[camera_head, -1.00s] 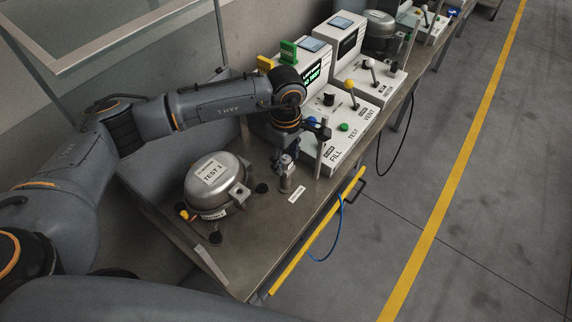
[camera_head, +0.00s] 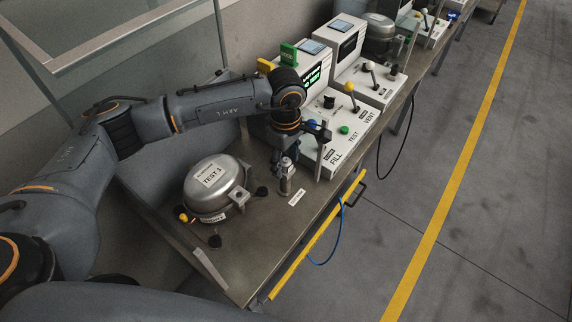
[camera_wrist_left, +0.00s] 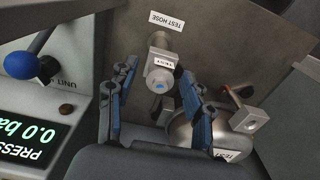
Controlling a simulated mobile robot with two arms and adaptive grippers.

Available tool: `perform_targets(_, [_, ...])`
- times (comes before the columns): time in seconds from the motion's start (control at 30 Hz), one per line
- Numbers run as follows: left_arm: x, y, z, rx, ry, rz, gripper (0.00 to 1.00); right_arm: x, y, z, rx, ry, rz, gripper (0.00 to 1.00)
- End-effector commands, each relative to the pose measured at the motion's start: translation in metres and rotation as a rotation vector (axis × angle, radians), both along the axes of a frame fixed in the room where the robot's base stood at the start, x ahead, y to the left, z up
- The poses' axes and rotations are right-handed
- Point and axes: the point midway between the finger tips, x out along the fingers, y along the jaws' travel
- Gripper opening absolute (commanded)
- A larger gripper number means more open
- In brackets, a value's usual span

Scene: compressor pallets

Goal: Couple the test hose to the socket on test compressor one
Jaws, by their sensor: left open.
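The test hose end is a metal coupling (camera_head: 286,182) standing upright on the bench near its front edge. Its label reads TEST HOSE. In the left wrist view the coupling (camera_wrist_left: 158,75) lies between the two blue-padded fingers, with gaps visible beside it. My left gripper (camera_head: 284,160) is open, pointing down over the coupling. Test compressor one (camera_head: 213,180) is a silver dome labelled TEST 1, left of the gripper. My right gripper is out of view.
The white test unit (camera_head: 335,150) with levers and a green button stands right behind the gripper. A yellow rail (camera_head: 318,240) and a hanging blue hose (camera_head: 338,235) are at the bench front. Bare bench (camera_head: 255,250) lies in front of the compressor.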

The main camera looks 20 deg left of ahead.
Motion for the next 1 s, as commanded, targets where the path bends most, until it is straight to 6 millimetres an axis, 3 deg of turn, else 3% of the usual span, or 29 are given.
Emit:
perform_targets(0.83, [0.0003, -0.0001, 0.0001, 0.000, -0.001, 0.000, 0.51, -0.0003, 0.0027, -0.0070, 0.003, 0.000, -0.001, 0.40])
perform_targets(1.0, [0.0003, -0.0001, 0.0000, 0.000, -0.001, 0.000, 0.18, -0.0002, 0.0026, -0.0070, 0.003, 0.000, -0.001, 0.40])
